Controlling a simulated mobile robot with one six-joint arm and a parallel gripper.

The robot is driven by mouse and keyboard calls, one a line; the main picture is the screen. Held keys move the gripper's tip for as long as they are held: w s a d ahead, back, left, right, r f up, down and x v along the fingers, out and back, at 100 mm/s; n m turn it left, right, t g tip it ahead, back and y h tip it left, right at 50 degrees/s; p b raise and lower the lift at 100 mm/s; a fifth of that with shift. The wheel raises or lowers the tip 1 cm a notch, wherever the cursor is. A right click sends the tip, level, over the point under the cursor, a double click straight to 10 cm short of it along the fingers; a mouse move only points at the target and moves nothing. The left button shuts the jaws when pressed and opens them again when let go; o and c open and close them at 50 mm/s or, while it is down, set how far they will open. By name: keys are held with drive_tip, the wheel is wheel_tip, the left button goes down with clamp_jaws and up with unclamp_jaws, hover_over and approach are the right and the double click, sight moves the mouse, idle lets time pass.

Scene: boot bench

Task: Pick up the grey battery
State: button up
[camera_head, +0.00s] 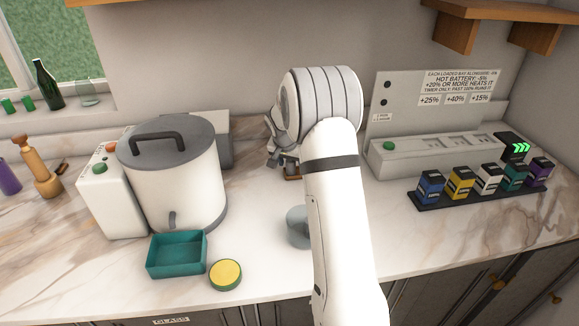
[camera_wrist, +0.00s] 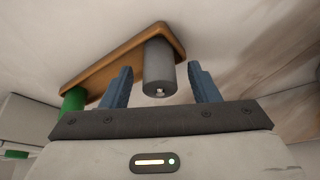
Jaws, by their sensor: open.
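The grey battery (camera_wrist: 158,65) is a short cylinder with a small metal tip at its near end. In the wrist view it stands on a wooden tray (camera_wrist: 105,66), near the tray's right end. My gripper (camera_wrist: 161,80) is open, with one blue finger on each side of the battery and a visible gap at both sides. In the head view my gripper (camera_head: 279,155) is over the back of the counter, just above the tray (camera_head: 293,178). My arm hides much of that area, and I cannot make out the grey battery there.
A green cylinder (camera_wrist: 73,101) is at the tray's left end. A large lidded pot (camera_head: 170,185), a teal box (camera_head: 176,263) and a yellow-topped round tin (camera_head: 225,274) are to the left. A grey cup (camera_head: 297,228) is partly behind my arm. Several coloured blocks sit on a black rack (camera_head: 430,199) at right.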

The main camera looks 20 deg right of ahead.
drive_tip(key=shift+c, duration=0.3)
drive_tip(key=c, duration=1.1)
drive_tip(key=shift+o, duration=0.2)
drive_tip(key=shift+r, duration=0.1)
wheel_tip(320, 180, up, 10)
drive_tip(key=shift+f+b, duration=0.1)
drive_tip(key=shift+b, duration=0.55)
